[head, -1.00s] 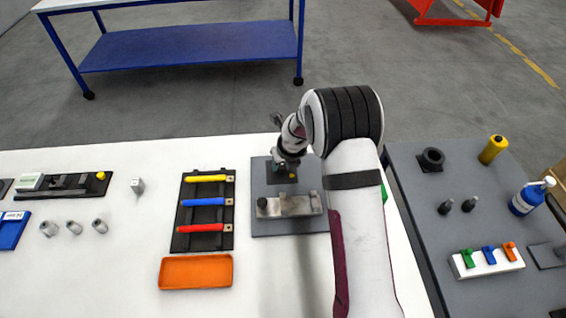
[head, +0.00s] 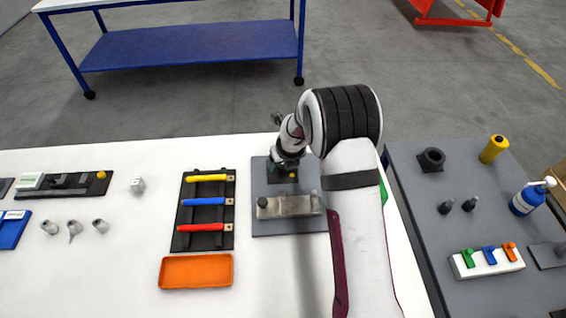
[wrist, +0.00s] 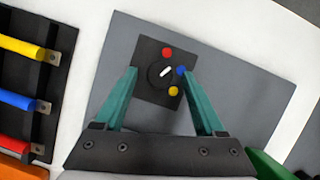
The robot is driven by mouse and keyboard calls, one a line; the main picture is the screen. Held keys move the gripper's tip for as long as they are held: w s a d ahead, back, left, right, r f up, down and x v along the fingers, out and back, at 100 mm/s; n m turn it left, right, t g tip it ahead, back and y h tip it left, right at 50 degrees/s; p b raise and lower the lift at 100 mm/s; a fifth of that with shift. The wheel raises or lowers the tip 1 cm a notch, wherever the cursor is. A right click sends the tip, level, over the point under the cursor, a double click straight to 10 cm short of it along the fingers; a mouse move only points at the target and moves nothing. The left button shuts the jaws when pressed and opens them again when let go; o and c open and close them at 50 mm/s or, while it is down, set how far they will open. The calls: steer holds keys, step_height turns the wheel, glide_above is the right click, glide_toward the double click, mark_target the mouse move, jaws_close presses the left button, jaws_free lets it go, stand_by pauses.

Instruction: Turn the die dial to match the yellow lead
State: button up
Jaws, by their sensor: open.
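The die dial (wrist: 155,78) is a round black knob on a dark square plate (wrist: 145,92), seen in the wrist view. Its white pointer line slants to the upper right, between the red dot (wrist: 167,52) and the blue dot (wrist: 182,70). A yellow dot (wrist: 173,91) lies at its lower right. My gripper (wrist: 160,71) is open, its teal fingers on either side of the dial; I cannot tell how high above it they are. The yellow lead (head: 206,178) is the top bar in the black rack (head: 187,215). My arm hides most of the dial in the head view.
Blue (head: 203,202) and red (head: 201,228) bars lie below the yellow one. A metal block (head: 290,206) sits on the grey base plate (head: 262,228) in front of the dial. An orange tray (head: 196,284) stands front left.

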steer(key=v, duration=1.6)
steer(key=shift+f, duration=0.15)
